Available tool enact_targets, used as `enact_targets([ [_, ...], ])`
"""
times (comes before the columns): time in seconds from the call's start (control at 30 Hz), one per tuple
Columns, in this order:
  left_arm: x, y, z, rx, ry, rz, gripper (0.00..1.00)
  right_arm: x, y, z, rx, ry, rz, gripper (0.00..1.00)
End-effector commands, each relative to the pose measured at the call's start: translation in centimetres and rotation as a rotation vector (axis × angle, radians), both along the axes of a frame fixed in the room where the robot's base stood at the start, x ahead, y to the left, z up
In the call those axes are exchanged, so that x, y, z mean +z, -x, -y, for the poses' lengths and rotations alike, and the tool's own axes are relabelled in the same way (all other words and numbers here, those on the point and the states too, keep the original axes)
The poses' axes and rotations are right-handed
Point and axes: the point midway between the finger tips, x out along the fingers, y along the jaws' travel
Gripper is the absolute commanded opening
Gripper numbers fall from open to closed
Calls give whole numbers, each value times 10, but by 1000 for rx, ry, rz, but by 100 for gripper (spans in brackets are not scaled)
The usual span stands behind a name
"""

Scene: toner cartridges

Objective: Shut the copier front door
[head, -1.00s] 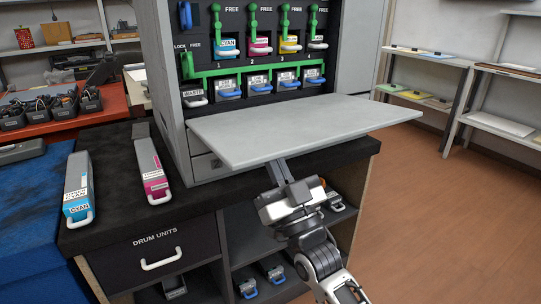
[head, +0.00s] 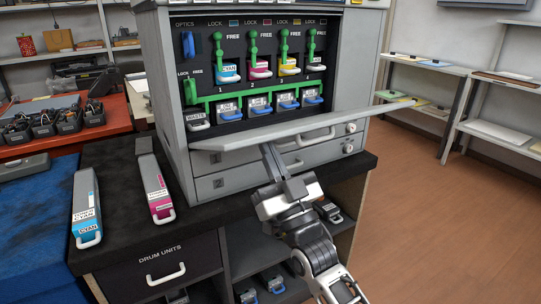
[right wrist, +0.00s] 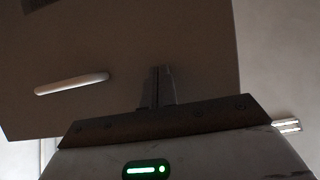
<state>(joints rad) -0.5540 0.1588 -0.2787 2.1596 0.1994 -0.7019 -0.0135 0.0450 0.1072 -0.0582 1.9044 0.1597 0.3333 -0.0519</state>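The copier front door (head: 300,130) is a grey panel hinged along its lower edge. It stands open, tilted up a little past level, with its free edge toward me. My right gripper (head: 268,155) is under the door, fingers pointing up against or very near its underside; contact is hidden. In the right wrist view the fingers (right wrist: 162,85) are together with nothing visible between them, in front of the door's outer face (right wrist: 190,45) with its pale handle (right wrist: 72,84). The copier (head: 172,110) shows its open bay with green levers and cartridges. My left gripper is out of view.
A cyan cartridge (head: 86,210) and a magenta cartridge (head: 155,188) lie on the dark counter (head: 115,165) left of the copier. Copier drawers (head: 235,182) sit below the door. Shelves (head: 440,70) stand at right. The bay front looks clear.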

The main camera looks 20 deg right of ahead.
Motion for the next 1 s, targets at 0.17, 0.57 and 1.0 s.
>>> enact_targets([
  [0.17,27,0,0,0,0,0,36,33,-11,-1,0,0,5,0],
  [0.57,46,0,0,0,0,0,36,58,-28,-3,0,0,2,0],
  [1.0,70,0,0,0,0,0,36,98,-61,-5,1,-1,3,0],
])
